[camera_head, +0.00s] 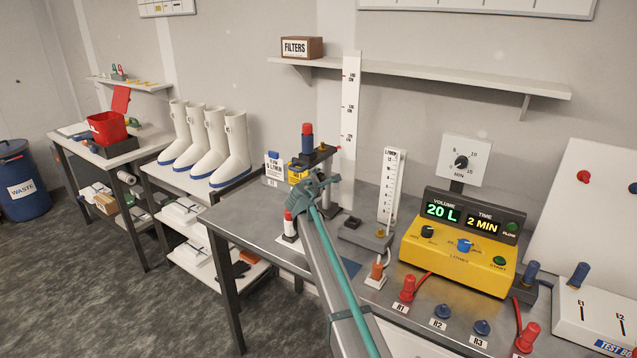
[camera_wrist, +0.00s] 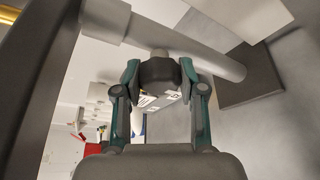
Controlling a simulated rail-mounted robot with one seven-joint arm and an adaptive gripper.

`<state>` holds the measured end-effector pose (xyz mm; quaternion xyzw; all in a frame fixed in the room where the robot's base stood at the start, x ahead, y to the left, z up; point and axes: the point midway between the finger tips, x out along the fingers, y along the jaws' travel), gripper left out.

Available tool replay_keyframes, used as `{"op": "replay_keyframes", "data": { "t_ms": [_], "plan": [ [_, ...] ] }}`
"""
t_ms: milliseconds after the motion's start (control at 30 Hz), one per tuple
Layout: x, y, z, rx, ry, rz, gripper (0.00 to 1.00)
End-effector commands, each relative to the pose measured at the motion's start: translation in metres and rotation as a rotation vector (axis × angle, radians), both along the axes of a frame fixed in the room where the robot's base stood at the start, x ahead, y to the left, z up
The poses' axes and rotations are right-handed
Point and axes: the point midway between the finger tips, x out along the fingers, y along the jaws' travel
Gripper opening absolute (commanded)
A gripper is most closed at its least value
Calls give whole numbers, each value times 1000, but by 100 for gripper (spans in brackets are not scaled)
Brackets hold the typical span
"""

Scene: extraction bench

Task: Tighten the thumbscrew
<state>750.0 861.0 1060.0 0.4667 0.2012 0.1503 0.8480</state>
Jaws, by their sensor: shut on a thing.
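My gripper (camera_head: 314,190) is at the clamp stand on the bench, and its arm reaches in from the front. In the wrist view, the two green-grey fingers (camera_wrist: 160,76) are shut on a dark faceted knob, which appears to be the thumbscrew (camera_wrist: 158,69). The knob sits beside a thick grey rod (camera_wrist: 218,64) that runs across the view. In the head view my gripper hides the knob. The dark clamp arm (camera_head: 322,155) shows just above my gripper, with a red and blue capped piece (camera_head: 307,141) upright at its left end.
A flow meter (camera_head: 391,186) stands right of the gripper, near a yellow control box (camera_head: 455,257) reading 20 L and 2 MIN. White boots (camera_head: 232,150) stand farther left. A shelf (camera_head: 430,77) hangs above.

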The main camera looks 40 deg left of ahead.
Motion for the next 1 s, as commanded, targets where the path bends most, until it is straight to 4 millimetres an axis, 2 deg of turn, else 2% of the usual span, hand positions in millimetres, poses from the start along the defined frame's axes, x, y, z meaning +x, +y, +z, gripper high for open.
{"op": "replay_keyframes", "data": {
  "t_ms": [367,1000],
  "plan": [
    [0,-1,-11,177,21,0,5],
    [1,0,-11,550,70,1,5]
  ]
}}
